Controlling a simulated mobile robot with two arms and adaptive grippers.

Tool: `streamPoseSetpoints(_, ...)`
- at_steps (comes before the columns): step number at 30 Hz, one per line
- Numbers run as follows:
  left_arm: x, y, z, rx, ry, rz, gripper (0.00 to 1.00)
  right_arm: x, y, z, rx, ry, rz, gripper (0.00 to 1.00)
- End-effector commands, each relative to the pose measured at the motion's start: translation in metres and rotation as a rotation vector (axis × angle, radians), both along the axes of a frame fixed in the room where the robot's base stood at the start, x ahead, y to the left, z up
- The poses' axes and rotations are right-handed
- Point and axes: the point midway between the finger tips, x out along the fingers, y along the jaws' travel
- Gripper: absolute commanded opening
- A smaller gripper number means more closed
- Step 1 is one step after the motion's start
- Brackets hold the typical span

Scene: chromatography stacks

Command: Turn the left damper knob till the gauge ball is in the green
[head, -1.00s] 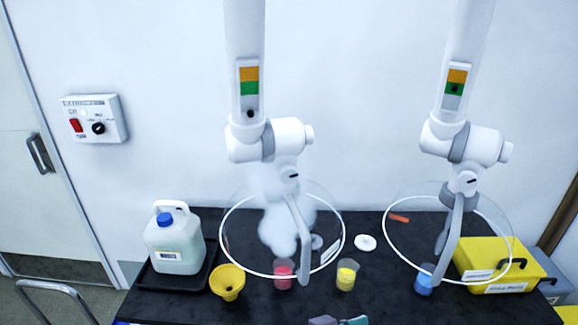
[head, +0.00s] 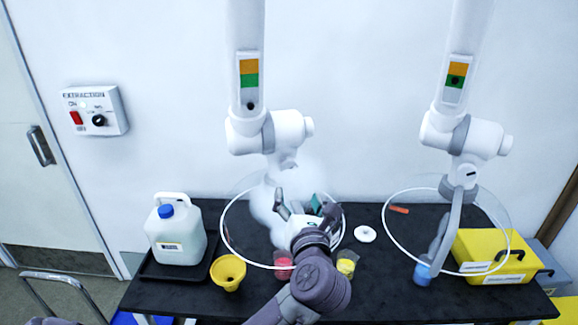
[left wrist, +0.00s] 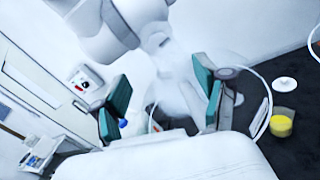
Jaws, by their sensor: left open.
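The left gauge (head: 249,80) is on the left extraction arm, with an orange band above a green one. Its dark ball (head: 250,105) sits below the green, in the white part. The left damper knob (left wrist: 156,42), a pale cap with a dark mark, shows in the left wrist view above and beyond my fingers. In the head view vapour and my gripper obscure that spot. My left gripper (head: 300,203) is open and empty, in front of the left hood ring and below the arm's joint; it also shows in the left wrist view (left wrist: 163,88). My right gripper is out of view.
White vapour (head: 268,205) hangs behind my gripper. The bench (head: 390,295) holds a white jug (head: 176,235), a yellow funnel (head: 228,270), red and yellow beakers and a yellow case (head: 495,255). The right extraction arm (head: 460,135) hangs to the right; its gauge ball is in green.

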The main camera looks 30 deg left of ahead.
Motion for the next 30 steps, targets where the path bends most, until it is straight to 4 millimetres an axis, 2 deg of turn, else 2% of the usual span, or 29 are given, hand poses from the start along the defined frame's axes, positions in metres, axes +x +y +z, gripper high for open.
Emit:
streamPoseSetpoints(12, 0.062, 0.058, 0.006, 0.009, 0.001, 0.005, 0.73, -0.001, 0.003, 0.039, 0.004, 0.001, 0.000, 0.00)
streamPoseSetpoints(18, 0.086, 0.077, 0.005, 0.009, -0.001, 0.001, 0.73, -0.001, 0.005, 0.050, 0.006, 0.000, 0.000, 0.00)
streamPoseSetpoints(24, 0.095, 0.086, 0.002, 0.004, -0.002, 0.001, 0.73, 0.000, 0.005, 0.053, 0.006, 0.000, 0.000, 0.00)
streamPoseSetpoints(30, 0.096, 0.087, 0.001, 0.004, -0.002, 0.001, 0.73, -0.001, 0.005, 0.053, 0.006, 0.000, 0.001, 0.00)
